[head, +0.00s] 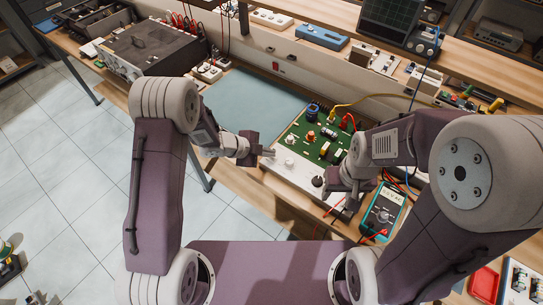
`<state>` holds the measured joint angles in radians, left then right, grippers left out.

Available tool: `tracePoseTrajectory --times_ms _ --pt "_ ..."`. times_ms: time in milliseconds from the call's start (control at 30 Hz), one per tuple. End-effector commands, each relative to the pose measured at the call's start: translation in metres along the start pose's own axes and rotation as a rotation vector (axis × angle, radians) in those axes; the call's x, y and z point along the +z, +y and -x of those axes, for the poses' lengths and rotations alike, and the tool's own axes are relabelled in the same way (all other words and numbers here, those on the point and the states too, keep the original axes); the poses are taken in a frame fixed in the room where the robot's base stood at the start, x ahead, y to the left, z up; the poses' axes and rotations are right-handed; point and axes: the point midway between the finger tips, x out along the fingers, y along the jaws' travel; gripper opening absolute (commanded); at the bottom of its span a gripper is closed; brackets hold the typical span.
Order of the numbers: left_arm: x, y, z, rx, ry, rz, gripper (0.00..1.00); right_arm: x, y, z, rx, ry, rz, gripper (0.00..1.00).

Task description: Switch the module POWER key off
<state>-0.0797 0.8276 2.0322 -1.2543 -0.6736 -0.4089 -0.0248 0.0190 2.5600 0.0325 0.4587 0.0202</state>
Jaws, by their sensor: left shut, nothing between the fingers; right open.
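The module (296,172) is a green circuit board with a pale front panel, lying on the workbench in the middle of the head view. It carries coils, knobs and other parts, with yellow and red leads at its far right. My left gripper (271,153) is shut and empty, its tips at the left end of the module, close to a small white part (289,163). I cannot tell if they touch. My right gripper (343,199) is open at the module's right end, near a black knob (317,181). The POWER key is too small to tell apart.
A teal multimeter (382,212) with red leads lies right of the module. A blue-grey mat (255,105) is clear behind and left. A large instrument (150,45) stands at the back left. A shelf (300,35) runs along the back.

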Motion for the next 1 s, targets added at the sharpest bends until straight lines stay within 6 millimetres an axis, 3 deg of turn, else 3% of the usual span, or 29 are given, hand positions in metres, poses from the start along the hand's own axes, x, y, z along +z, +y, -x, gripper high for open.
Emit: tracePoseTrajectory --times_ms 267,733,1000 --pt "-0.002 -0.002 0.003 0.0 0.0 0.0 0.0 0.0 0.0 0.004 0.0 0.0 0.0 0.5" --pt "-0.031 -0.031 0.042 0.0 0.0 0.001 0.0 -0.006 -0.001 0.058 0.0 0.0 0.0 0.5" --pt "-0.03 -0.03 0.041 0.0 0.0 0.001 0.0 -0.006 -0.001 0.057 0.0 0.0 0.0 0.5"
